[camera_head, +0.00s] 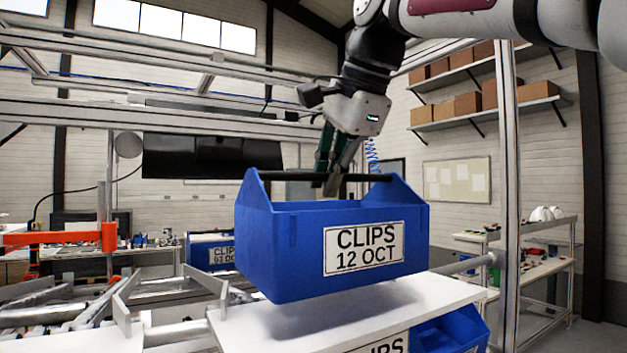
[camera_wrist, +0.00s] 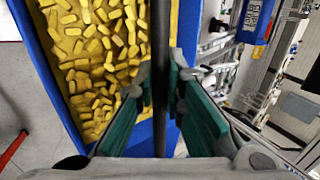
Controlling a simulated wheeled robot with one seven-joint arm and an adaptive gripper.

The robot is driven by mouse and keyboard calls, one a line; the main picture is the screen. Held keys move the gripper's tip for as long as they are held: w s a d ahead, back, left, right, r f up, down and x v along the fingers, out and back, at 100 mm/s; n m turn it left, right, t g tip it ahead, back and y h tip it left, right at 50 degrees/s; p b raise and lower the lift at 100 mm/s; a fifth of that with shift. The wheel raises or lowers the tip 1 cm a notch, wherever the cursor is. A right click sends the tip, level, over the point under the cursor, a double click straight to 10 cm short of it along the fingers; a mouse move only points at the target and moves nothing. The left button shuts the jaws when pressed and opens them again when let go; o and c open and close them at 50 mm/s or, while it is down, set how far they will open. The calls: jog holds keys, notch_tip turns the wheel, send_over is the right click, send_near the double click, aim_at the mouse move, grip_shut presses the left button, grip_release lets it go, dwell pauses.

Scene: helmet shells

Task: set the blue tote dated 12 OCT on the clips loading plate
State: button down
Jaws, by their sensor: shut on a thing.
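The blue tote (camera_head: 290,262) has a white label reading CLIPS 12 OCT (camera_head: 364,248) on its front. My gripper (camera_head: 330,182) is shut on the dark bar handle across the top of this tote. The tote hangs roughly level over a white shelf (camera_head: 372,325), with a shadow beneath it. In the wrist view the handle bar (camera_wrist: 161,70) runs between my green finger pads, and many yellow clips (camera_wrist: 95,60) fill the tote. I cannot identify the clips loading plate for certain.
Another blue tote labelled CLIPS (camera_head: 212,254) stands behind at left; its date is hard to read. A further blue tote (camera_head: 455,332) sits below the white shelf. A metal upright (camera_head: 508,200) stands at right. An orange arm-like fixture (camera_head: 60,238) is at far left.

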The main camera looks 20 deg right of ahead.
jog(key=shift+s+d+f, duration=0.1)
jog(key=shift+s+f, duration=0.1)
jog(key=shift+f, duration=0.4)
jog(key=shift+f+b, duration=0.4)
jog(key=shift+f, duration=1.5)
jog(key=c, duration=1.6)
grip_release()
jog(key=shift+f, duration=0.1)
jog(key=v, duration=1.2)
